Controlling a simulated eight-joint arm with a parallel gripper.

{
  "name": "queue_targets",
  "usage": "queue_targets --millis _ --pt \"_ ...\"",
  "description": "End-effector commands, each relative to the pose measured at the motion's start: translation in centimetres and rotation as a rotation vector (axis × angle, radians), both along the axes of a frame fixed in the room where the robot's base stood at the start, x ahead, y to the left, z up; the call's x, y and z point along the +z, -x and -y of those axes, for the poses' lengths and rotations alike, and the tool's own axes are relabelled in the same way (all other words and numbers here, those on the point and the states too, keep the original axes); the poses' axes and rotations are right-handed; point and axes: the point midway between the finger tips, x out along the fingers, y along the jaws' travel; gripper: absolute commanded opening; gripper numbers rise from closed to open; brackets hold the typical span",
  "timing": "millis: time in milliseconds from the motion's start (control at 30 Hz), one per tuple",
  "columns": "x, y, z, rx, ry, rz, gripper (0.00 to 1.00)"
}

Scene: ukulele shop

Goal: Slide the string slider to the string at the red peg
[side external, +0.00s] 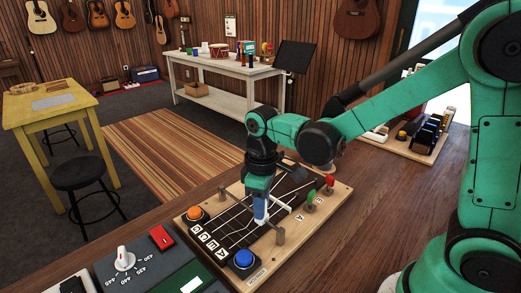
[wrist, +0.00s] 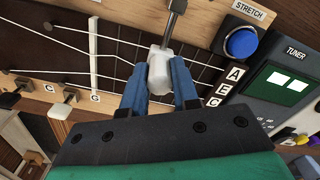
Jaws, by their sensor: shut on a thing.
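My gripper (wrist: 160,85) has its blue fingers shut on the white string slider (wrist: 160,66), which sits on a grey rod (wrist: 175,22) over the dark stringed board. In the side view my gripper (side external: 261,217) is low over the board, near its blue-button end. The red peg (side external: 330,180) stands at the board's far right end, beside a green peg (side external: 310,197), well apart from my gripper. The strings (wrist: 110,48) run across the board and bend near the slider. The red peg does not show in the wrist view, and I cannot tell which string the slider touches.
A blue button (side external: 244,258) and an orange button (side external: 195,213) sit at the board's left end, near letter labels. A tuner box (side external: 150,262) with a dial stands at the front left.

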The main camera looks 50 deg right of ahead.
Motion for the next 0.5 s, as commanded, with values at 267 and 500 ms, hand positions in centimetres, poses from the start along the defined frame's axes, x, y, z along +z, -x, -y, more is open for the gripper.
queue_targets --millis 267,500 --pt "0.04 -0.01 -0.02 0.000 0.000 0.000 0.00" --pt "0.05 -0.93 -0.01 0.000 0.000 0.000 0.00"
